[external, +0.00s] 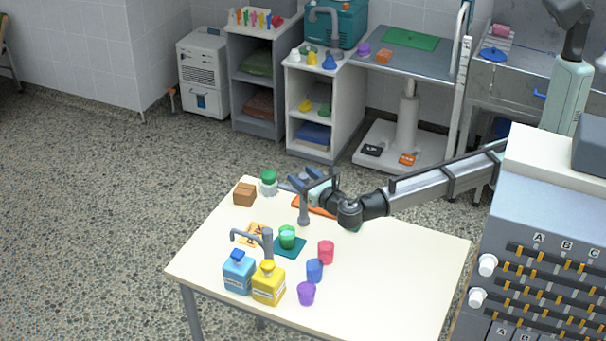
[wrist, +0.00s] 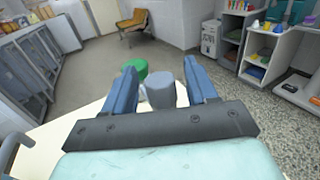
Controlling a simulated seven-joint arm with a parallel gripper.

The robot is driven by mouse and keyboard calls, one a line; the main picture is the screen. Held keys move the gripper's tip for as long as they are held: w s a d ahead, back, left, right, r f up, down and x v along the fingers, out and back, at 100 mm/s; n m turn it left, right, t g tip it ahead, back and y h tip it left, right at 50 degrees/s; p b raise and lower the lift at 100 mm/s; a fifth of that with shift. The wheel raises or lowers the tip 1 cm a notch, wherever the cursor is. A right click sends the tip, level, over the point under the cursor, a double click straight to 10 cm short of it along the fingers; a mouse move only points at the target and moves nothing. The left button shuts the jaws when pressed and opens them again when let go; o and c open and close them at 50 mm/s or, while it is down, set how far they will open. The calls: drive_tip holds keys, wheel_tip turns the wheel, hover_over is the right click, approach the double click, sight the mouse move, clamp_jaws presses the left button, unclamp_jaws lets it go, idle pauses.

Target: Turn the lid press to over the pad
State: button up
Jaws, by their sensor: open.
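My gripper (external: 300,180) is over the far part of the white table, its blue fingers apart. In the wrist view a grey rounded post or knob (wrist: 160,92) shows between the open fingers of my gripper (wrist: 159,72); I cannot tell whether they touch it. A grey post with a bent arm (external: 304,210), likely the lid press, stands just below my gripper in the external view, partly hidden by my arm. An orange pad (external: 328,212) lies beside it, partly covered. A teal pad (external: 291,252) lies nearer, with a green cup (external: 287,237) on it.
A green-lidded jar (external: 269,184) and brown box (external: 244,194) stand at the far left. A grey spout (external: 267,243), blue bottle (external: 238,274), yellow bottle (external: 268,285), and red (external: 326,252), blue (external: 314,270) and purple (external: 306,293) cups stand nearer. The table's right side is clear.

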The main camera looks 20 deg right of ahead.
drive_tip(key=shift+w, duration=0.1)
drive_tip(key=shift+c, duration=0.4)
clamp_jaws()
